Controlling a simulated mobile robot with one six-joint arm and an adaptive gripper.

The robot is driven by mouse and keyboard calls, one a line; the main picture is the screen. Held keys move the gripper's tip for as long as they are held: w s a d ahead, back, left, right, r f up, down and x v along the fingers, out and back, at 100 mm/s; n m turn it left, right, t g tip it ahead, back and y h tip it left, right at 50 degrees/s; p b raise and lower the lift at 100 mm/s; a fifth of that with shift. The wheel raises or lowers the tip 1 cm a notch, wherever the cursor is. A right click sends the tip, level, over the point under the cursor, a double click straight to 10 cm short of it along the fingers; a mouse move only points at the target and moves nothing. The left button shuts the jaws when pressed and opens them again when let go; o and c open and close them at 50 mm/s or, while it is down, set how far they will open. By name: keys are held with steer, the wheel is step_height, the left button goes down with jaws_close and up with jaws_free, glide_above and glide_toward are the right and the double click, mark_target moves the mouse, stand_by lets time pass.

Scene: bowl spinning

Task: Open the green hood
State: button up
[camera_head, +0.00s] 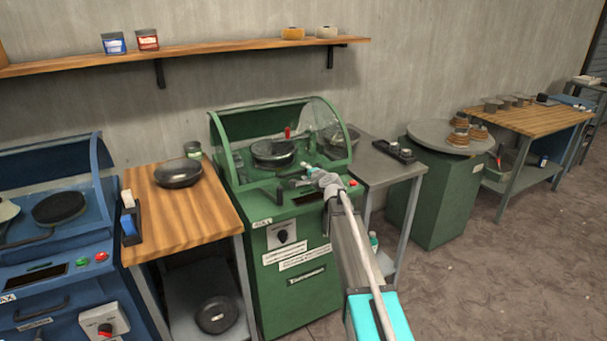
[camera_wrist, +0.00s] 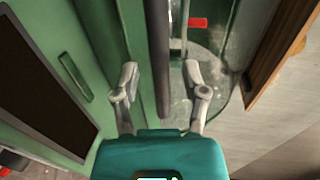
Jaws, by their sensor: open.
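The green hood (camera_head: 219,140) is a curved green frame with clear panels on the green machine (camera_head: 285,290). A dark round pan (camera_head: 273,150) and a red-tipped lever (camera_head: 287,132) show inside it. I cannot tell how far the hood is raised. My gripper (camera_head: 297,177) is at the front of the hood. In the wrist view, my gripper (camera_wrist: 160,72) is open, one finger on each side of a dark bar (camera_wrist: 160,40), with gaps showing. The bar looks like the hood's handle. The red lever tip (camera_wrist: 198,22) shows beyond.
A wooden-topped table (camera_head: 200,225) with a pan (camera_head: 178,173) stands at left, beside a blue machine (camera_head: 60,240). A grey table (camera_head: 375,170) stands close at right. A wall shelf (camera_head: 200,50) runs above. Floor is clear at right.

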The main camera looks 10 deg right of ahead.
steer(key=shift+w+a+f, duration=0.15)
steer(key=shift+w, duration=0.4)
jaws_close()
